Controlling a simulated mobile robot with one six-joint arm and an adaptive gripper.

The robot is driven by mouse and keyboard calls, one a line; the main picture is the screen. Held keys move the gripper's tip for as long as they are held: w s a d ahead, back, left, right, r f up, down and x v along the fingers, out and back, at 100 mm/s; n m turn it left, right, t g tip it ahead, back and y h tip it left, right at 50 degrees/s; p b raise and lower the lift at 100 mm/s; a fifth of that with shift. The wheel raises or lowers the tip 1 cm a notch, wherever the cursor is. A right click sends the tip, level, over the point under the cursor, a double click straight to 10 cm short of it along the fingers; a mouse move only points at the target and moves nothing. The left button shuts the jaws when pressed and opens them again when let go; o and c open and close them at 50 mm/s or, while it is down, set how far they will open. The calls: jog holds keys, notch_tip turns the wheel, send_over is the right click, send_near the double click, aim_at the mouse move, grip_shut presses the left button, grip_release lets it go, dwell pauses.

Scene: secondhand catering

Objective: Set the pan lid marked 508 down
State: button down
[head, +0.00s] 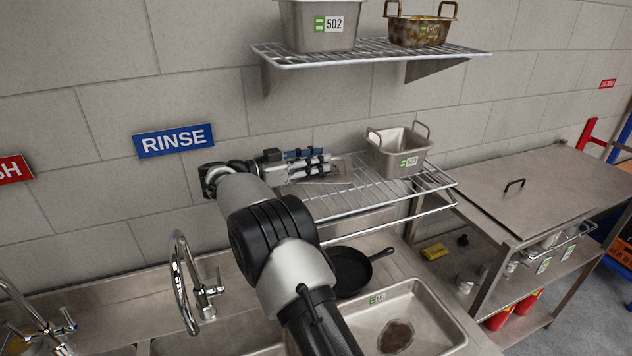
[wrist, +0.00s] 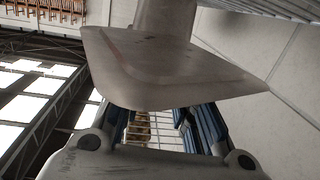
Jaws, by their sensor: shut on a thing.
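My gripper (head: 322,160) reaches over the left part of the lower wire shelf (head: 412,188). It is shut on a flat grey metal piece that I take to be the pan lid (head: 330,174); no 508 marking is readable. In the wrist view the lid (wrist: 170,68) fills the upper middle, in front of the blue-sided fingers (wrist: 154,122). The lid lies at or just above the shelf wires; I cannot tell whether it touches them. The exact grip point is hidden.
A steel pan (head: 399,150) stands on the same shelf, right of the lid. Above, another shelf (head: 370,53) carries pan 502 (head: 318,30) and a rusty pan (head: 421,28).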

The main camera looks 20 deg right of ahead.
aim_at(315, 191)
jog(key=shift+f, duration=2.9)
jog(key=shift+f, duration=0.2)
jog(key=c, duration=1.3)
grip_release()
jog(key=shift+r, duration=0.1)
